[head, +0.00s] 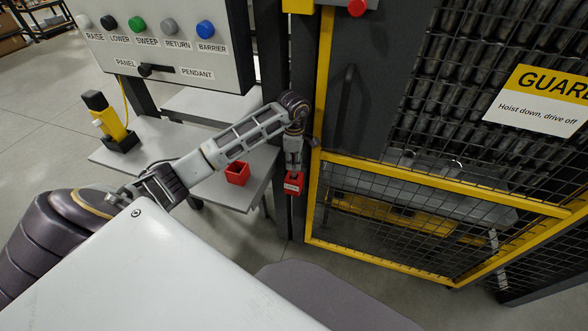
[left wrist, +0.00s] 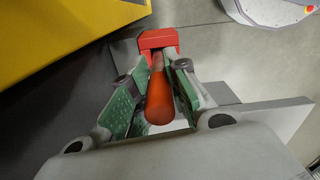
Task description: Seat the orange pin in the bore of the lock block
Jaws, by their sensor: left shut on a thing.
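The orange pin (left wrist: 160,100) lies between the green-padded fingers of my left gripper (left wrist: 155,82) in the left wrist view. The gripper is shut on it. The pin's far end points at the red lock block (left wrist: 158,39); I cannot tell whether its tip is inside the bore. In the head view my left gripper (head: 294,166) hangs downward right above the red lock block (head: 294,184), which carries a small white label and sits by the dark post. The pin is not distinguishable in the head view. My right gripper is not in view.
A grey table (head: 160,143) holds an open red box (head: 237,173) and a yellow-black pendant (head: 105,118). A button panel (head: 165,50) stands above it. A yellow-framed mesh guard door (head: 430,180) stands right of the lock block. Open floor lies below the table.

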